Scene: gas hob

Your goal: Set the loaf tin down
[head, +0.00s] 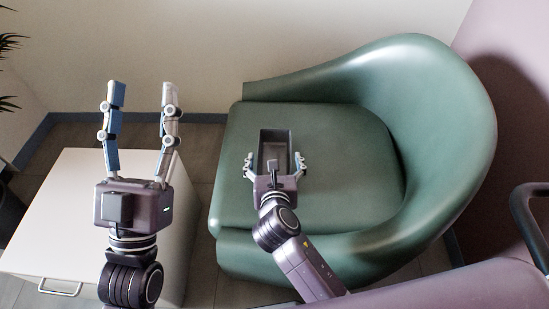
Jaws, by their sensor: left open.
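The loaf tin (275,143) is a dark grey, oblong, open-topped tin above or on the green chair seat. The picture does not settle whether it touches the seat. My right gripper (274,163) is at the tin's near end, with one finger along each long side. I cannot tell whether the fingers press on the tin or stand slightly apart from it. The tin's near end is partly hidden by the gripper. My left gripper (142,97) is open and empty, with its fingers pointing up in the picture, left of the chair.
The green tub armchair (355,195) has a curved back and arm round the right side. A white cabinet (62,210) with a metal handle stands at the left. The seat has free room around the tin. A black armrest (528,225) shows at the right edge.

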